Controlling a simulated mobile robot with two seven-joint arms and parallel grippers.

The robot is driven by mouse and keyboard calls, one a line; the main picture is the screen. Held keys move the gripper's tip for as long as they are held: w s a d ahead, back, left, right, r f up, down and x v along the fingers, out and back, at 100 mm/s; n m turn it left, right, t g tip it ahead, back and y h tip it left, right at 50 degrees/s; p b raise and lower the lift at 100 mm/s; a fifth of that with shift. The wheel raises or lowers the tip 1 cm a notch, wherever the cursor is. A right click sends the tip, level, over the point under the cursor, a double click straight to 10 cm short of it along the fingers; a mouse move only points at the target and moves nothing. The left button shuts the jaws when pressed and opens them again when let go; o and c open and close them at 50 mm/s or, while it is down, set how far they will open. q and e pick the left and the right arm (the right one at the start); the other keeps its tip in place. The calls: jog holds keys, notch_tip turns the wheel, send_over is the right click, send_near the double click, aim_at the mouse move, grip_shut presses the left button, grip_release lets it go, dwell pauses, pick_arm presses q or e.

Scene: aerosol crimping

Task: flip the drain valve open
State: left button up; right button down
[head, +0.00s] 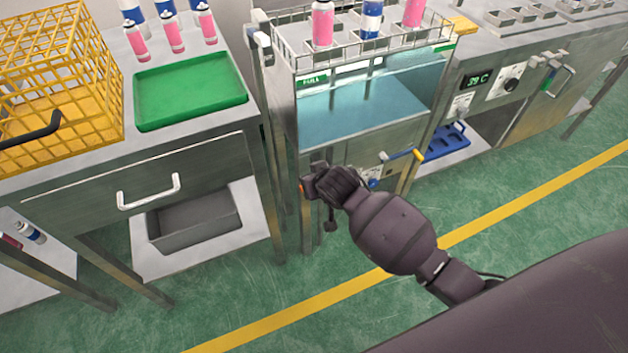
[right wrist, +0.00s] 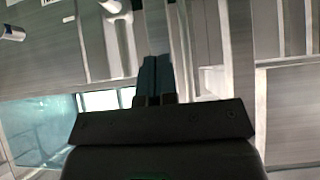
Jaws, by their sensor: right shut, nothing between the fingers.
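The water bath tank (head: 365,115) stands at the centre of the head view with clear water behind its front window. My left gripper is out of view.
A steel bench with a drawer, green tray (head: 190,90) and yellow wire basket (head: 60,80) stands left. Several cans stand in the rack (head: 400,42) above the tank. A unit with a temperature display (head: 478,79) stands right. The green floor in front is clear.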

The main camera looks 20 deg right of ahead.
pick_arm(q)
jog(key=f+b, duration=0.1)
jog(key=b, duration=0.1)
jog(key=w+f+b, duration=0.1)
jog(key=b, duration=0.1)
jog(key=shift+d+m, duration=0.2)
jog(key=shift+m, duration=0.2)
pick_arm(e)
jog(key=w+f, duration=0.5)
jog(key=f, duration=0.4)
jog(key=shift+f, duration=0.15)
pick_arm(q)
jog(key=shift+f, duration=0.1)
pick_arm(e)
jog(key=shift+w, duration=0.1)
